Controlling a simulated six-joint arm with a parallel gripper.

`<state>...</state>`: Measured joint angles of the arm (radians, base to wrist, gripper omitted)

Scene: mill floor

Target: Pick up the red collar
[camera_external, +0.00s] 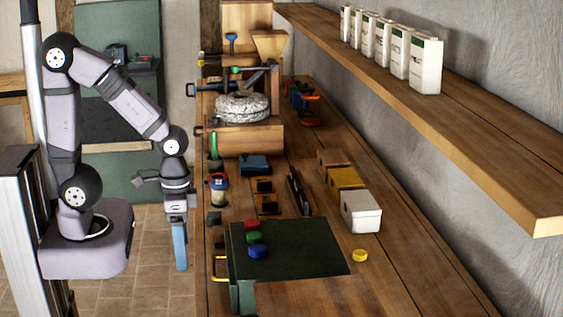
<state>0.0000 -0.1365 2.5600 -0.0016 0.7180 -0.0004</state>
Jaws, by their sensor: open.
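A small red collar (252,225) lies on top of the dark green box (315,248) near the front of the bench. A green collar (254,238) and a blue collar (258,252) lie close by it in a row on the same top. My gripper (180,266) points down beside the bench's left edge, over the floor. It is to the left of the red collar and apart from it. It is open, with nothing seen held; its blue fingers overlap in this view, so the gap between them is hidden.
A yellow collar (360,256) lies on the bench right of the green box. White (361,212) and yellow (345,178) boxes stand behind it. A millstone (242,107) is farther back. A shelf (460,124) with several white cartons overhangs the right side.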

